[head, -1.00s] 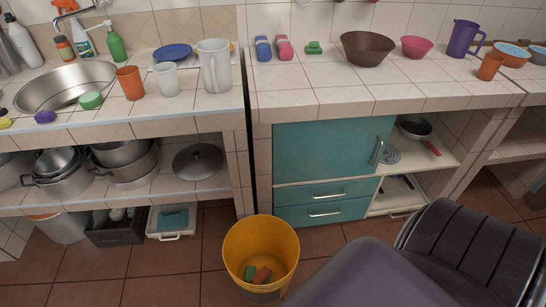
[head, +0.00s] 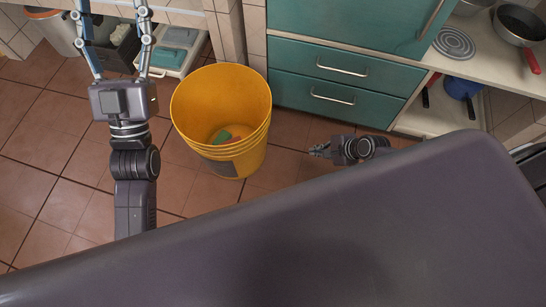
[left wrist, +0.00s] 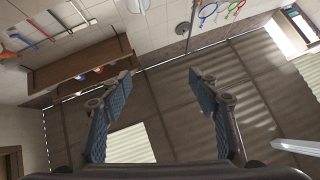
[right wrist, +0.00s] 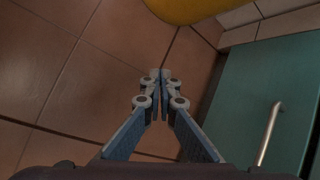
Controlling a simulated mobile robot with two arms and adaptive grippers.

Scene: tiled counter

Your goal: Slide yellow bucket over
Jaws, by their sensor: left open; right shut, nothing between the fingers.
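The yellow bucket (head: 225,95) stands upright on the floor, left of the teal drawers in the head view. A green and a reddish piece (head: 222,137) lie inside it. A part of the bucket also shows at the top of the right wrist view (right wrist: 185,8). My right gripper (head: 314,150) is shut and empty, low to the right of the bucket with a gap between them. Its fingertips meet in the right wrist view (right wrist: 160,75). My left gripper (head: 112,8) is open and empty, left of the bucket, its fingers pointing up the picture.
Teal drawers (head: 345,70) with metal handles stand behind and right of the bucket. A tiled pillar (head: 228,35) is just behind it. A white tray (head: 182,50) and a dark crate (head: 120,55) sit under the counter. The tiled floor (head: 50,150) at left is clear.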

